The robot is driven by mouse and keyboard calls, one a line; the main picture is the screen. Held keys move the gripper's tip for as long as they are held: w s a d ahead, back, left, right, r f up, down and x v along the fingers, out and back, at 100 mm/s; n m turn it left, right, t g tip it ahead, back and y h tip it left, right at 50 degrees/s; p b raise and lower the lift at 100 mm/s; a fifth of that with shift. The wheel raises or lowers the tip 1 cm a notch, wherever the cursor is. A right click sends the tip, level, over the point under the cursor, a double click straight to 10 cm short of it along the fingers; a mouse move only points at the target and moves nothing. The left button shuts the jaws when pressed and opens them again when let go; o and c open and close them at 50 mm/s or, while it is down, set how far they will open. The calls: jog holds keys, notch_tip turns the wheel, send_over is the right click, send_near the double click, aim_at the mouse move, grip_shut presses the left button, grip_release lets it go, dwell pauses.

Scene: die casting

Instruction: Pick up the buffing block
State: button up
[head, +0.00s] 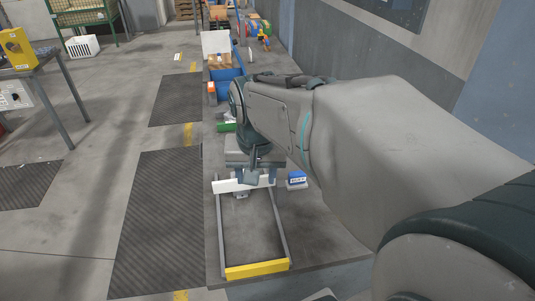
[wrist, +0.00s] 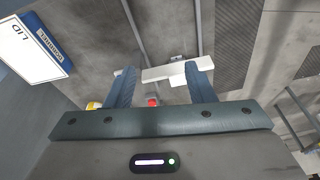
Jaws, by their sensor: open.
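My gripper (head: 257,177) points down over the workbench at the back end of a railed frame, partly hidden by my own arm. In the wrist view its two fingers (wrist: 163,88) are apart, and I see nothing held between them. A small pale block (wrist: 178,80) shows between the fingertips, against a white crossbar (wrist: 158,73); I cannot tell whether the fingers touch it. I cannot tell for sure whether this is the buffing block.
The frame has a yellow front bar (head: 257,269) and two side rails, with bare bench between. A green item (head: 227,127) and a blue bin (head: 226,76) stand farther back. A small red item (wrist: 153,102) shows below the crossbar. Dark mats (head: 155,220) lie left of the bench.

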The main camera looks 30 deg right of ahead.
jog(key=w+d+f+m+g+b, duration=0.2)
jog(key=w+d+f+m+b, duration=0.2)
jog(key=w+d+m, duration=0.6)
jog(key=m+b, duration=0.3)
jog(key=m, duration=0.3)
send_over(298, 172)
notch_tip(298, 172, down, 9)
jog(key=shift+g+y, duration=0.3)
jog(key=f, duration=0.7)
jog(key=shift+w+a+f, duration=0.15)
jog(key=shift+a+f, duration=0.05)
jog(key=shift+a, duration=0.05)
jog(key=shift+s+d+f, duration=0.1)
jog(key=shift+f, duration=1.3)
jog(key=shift+s+d+f, duration=0.1)
jog(key=shift+f, duration=1.3)
grip_shut()
